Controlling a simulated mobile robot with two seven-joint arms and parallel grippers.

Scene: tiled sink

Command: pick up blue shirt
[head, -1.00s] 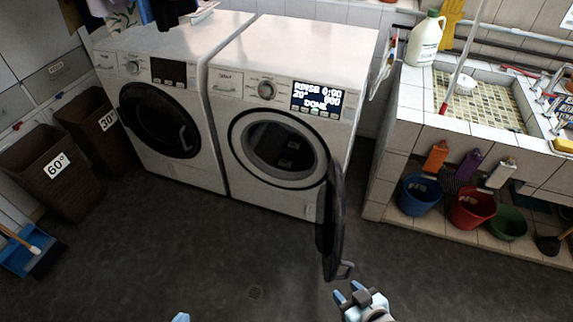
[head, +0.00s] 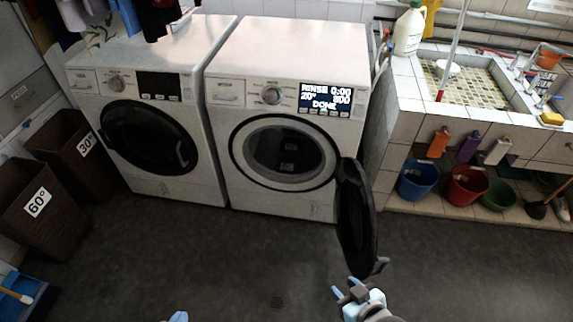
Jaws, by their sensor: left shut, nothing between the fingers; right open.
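No shirt can be clearly made out. Several hanging clothes, some blue and dark (head: 72,14), show at the top left, cut off by the frame edge. The right washing machine (head: 233,65) has its round door (head: 356,215) swung open. Its drum (head: 287,150) looks dark, with no cloth visible inside. My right gripper (head: 345,289) is open and empty, just below the open door's lower edge in the picture; I cannot tell if they touch. Only a tip of my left gripper (head: 178,317) shows at the bottom edge, shut and empty, away from the clothes.
The left washing machine (head: 85,77) has its door shut. Brown baskets marked 60° (head: 50,228) and 30° (head: 92,170) stand at the left. A tiled sink (head: 395,110) with buckets below is at the right. The dark floor (head: 275,260) before the machines is clear.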

